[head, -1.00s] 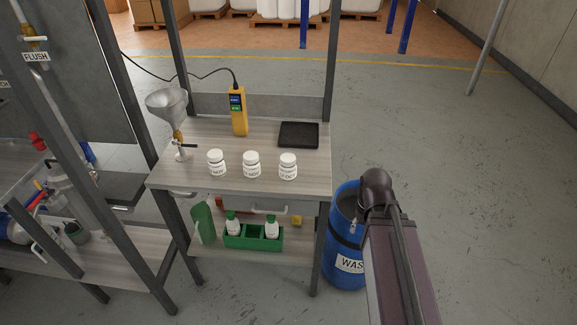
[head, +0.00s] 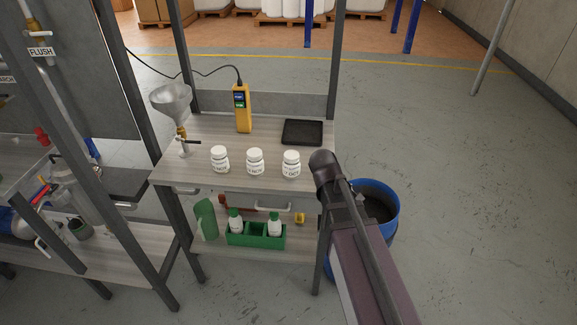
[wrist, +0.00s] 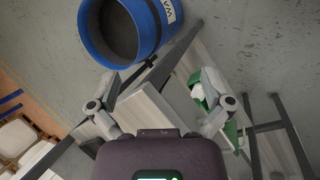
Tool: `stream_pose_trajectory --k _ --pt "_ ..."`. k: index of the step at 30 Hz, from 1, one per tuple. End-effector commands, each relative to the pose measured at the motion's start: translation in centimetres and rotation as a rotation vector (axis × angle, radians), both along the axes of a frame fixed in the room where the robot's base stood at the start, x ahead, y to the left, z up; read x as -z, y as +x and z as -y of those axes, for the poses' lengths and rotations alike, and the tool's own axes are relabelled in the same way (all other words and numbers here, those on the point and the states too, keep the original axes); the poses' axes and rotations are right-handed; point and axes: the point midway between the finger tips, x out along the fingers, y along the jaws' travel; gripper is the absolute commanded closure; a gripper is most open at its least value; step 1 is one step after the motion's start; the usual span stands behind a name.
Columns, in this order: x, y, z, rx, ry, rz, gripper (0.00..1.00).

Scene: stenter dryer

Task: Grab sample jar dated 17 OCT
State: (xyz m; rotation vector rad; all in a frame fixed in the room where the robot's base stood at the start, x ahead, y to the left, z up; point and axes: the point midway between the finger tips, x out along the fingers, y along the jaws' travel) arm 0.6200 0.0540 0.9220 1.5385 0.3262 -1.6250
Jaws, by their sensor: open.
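Three white sample jars stand upright in a row on the grey wood-look bench top (head: 205,181): a left jar (head: 220,160), a middle jar (head: 255,162) and a right jar (head: 291,164). The right jar's label seems to read OCT; its day number is too small to be sure of. The other two labels are not clearly legible. In the wrist view my gripper (wrist: 160,90) is open and empty, with its fingers wide apart. In the head view my arm stands just right of the right jar and hides the gripper. No sample jar is clearly visible in the wrist view.
A green bottle rack (head: 256,241) sits on the lower shelf. A blue waste barrel (head: 391,222) stands right of the bench.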

Motion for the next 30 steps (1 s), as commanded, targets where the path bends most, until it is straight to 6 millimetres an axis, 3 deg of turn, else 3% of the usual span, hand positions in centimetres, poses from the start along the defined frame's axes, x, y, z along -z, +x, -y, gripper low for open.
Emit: stream_pose_trajectory --k 1,6,15,24,30 --pt "-0.2 1.3 -1.5 -0.086 -0.049 -0.01 0.0" --pt "-1.4 4.0 -5.6 -0.361 -0.234 -0.056 0.0" --pt "-4.4 7.5 -14.7 -0.799 -0.596 -0.168 0.0" --pt "-7.5 8.7 -23.3 -1.085 -0.915 -0.287 0.0" --pt "-8.4 8.7 -25.6 -1.149 -1.004 -0.325 0.0"
